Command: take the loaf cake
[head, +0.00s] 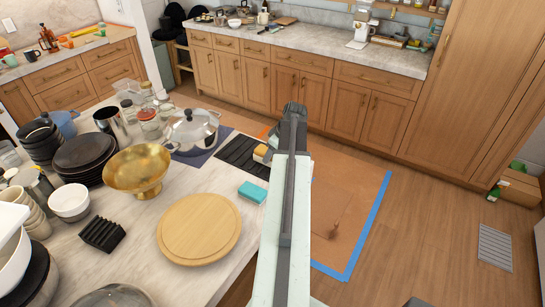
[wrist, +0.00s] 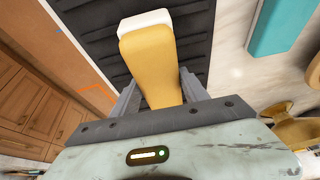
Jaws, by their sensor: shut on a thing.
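The loaf cake (wrist: 152,65) is a yellow block with a white end, seen close up in the wrist view. My gripper (wrist: 158,92) has one finger on each side of its near part and is shut on it. In the head view a small part of the cake (head: 261,151) shows left of my arm, by the black ribbed mat (head: 238,154) at the island's far edge. My arm hides the fingers there. In the wrist view the mat lies behind the cake; I cannot tell whether the cake touches it.
A turquoise block (head: 252,192) and a round wooden board (head: 200,228) lie on the island (head: 150,258). A brass bowl (head: 138,169), a lidded pot (head: 193,132) and dark stacked dishes (head: 83,155) crowd its left. The floor (head: 420,215) right of my arm is open.

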